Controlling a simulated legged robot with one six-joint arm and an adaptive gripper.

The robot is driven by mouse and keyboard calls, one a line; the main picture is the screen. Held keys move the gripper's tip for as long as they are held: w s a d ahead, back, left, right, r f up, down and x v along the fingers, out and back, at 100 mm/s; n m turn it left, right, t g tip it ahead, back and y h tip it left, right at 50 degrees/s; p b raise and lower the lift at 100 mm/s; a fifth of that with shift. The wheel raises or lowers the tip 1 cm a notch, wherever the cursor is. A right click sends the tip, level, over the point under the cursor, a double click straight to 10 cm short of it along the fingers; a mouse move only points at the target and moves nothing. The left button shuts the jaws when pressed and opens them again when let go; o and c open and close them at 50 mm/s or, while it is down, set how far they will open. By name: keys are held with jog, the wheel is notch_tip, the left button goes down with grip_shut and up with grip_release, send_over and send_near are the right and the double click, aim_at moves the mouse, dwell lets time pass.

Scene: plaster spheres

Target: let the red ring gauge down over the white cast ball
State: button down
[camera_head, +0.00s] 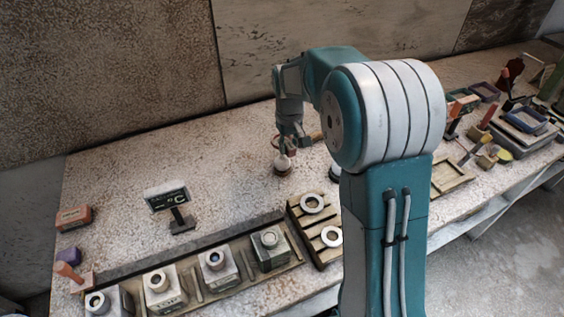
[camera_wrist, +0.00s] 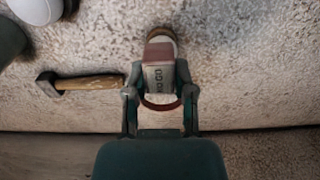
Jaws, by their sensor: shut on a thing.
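My gripper (camera_wrist: 160,92) is shut on the red ring gauge (camera_wrist: 160,106). A block-like part of the gauge, with lettering on its pale face and a reddish top, sits between the fingers. In the head view my gripper (camera_head: 292,140) is low over the bench, and the gauge shows only as a small reddish band. The white cast ball (camera_head: 283,162) sits on a small brown base, just below the gripper in that picture. In the wrist view the ball (camera_wrist: 161,39) is partly hidden behind the gauge block. I cannot tell the exact gap between ring and ball.
A hammer (camera_wrist: 80,83) lies left of the gripper in the wrist view. A display stand (camera_head: 169,200), a wooden tray with pale rings (camera_head: 300,228) and a row of block fixtures (camera_head: 215,265) stand nearer. The bench left of the ball is clear.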

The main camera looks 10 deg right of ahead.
jog(key=shift+r, duration=1.75)
